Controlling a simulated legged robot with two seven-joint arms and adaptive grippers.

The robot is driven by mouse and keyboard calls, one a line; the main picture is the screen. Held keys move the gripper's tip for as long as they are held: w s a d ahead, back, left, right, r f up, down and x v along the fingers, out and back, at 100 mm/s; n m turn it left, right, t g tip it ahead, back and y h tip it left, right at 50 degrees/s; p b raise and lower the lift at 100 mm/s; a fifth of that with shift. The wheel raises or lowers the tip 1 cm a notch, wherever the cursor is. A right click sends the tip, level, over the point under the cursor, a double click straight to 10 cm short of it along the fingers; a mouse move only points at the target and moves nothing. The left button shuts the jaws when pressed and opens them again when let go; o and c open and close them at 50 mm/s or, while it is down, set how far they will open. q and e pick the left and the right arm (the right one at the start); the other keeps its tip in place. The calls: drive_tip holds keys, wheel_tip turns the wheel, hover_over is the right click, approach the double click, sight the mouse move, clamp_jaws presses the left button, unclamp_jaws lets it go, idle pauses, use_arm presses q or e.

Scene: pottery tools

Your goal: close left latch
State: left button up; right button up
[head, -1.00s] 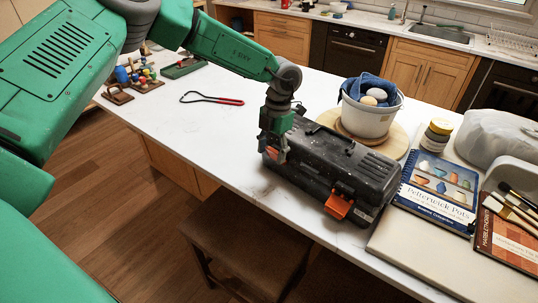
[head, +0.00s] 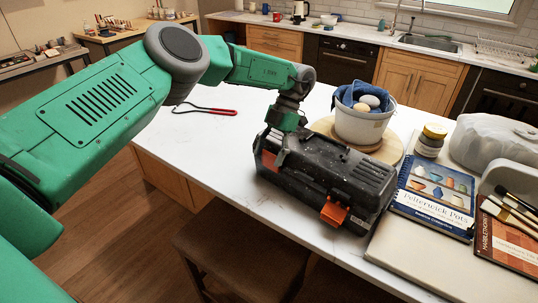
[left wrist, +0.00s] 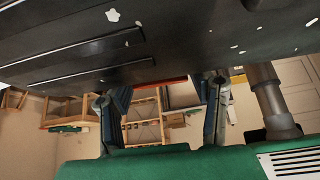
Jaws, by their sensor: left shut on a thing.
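The black toolbox (head: 325,172) sits near the front edge of the white counter, with its lid down. Its left latch (head: 268,160) is orange and shows at the left of the front face, partly in shadow. The orange right latch (head: 333,212) stands out from the front face. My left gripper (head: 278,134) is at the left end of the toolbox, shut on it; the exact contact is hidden. In the left wrist view its two fingers (left wrist: 163,95) stand apart under the dark toolbox surface (left wrist: 170,40). My right gripper is out of view.
A white bucket (head: 360,126) with a blue cloth stands on a round wooden board (head: 388,152) behind the toolbox. A jar (head: 431,140), a blue book (head: 436,192) and brushes lie to the right. A stool (head: 240,250) is below the counter's front edge.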

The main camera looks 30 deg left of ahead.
sight(271, 155)
use_arm(q)
drive_tip(key=shift+s+d+f, duration=0.1)
drive_tip(key=shift+f, duration=0.1)
drive_tip(key=o, duration=1.2)
drive_tip(key=shift+w, duration=0.2)
drive_tip(key=shift+r, duration=0.1)
drive_tip(key=shift+r, duration=0.35)
wheel_tip(271, 155, up, 9)
drive_tip(key=shift+w, duration=0.1)
